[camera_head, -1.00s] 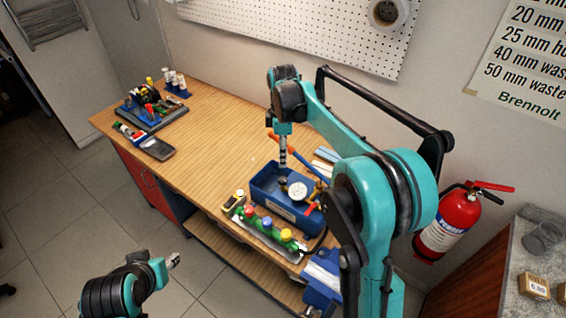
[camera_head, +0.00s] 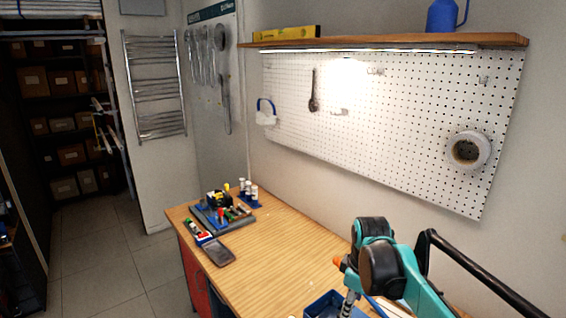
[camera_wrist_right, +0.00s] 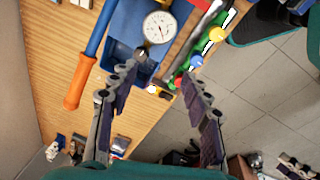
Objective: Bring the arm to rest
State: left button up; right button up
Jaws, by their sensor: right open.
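My right arm shows at the lower right of the head view, over the workbench (camera_head: 270,265). The top of its gripper (camera_head: 349,304) is cut by the bottom edge there. In the right wrist view my right gripper (camera_wrist_right: 157,74) has its two dark fingers spread apart, with nothing between them. Beyond the fingertips are a blue bin (camera_wrist_right: 125,45) and a round white gauge (camera_wrist_right: 160,27) in it. My left arm and gripper are out of both views.
A grey tool tray (camera_head: 222,217) and a dark phone-like slab (camera_head: 219,254) lie at the bench's far end. The bench middle is clear.

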jog(key=s+f+m+t+b, duration=0.2)
jog(key=s+f+m, duration=0.3)
jog(key=s, duration=0.4)
jog(key=s+f+m+t+b, duration=0.3)
jog(key=s+f+m+b, duration=0.2)
jog(key=s+f, duration=0.3)
jog(key=shift+s+a+f+m, duration=0.3)
jog(key=shift+s+m, duration=0.1)
jog(key=shift+s, duration=0.4)
dwell(0.5)
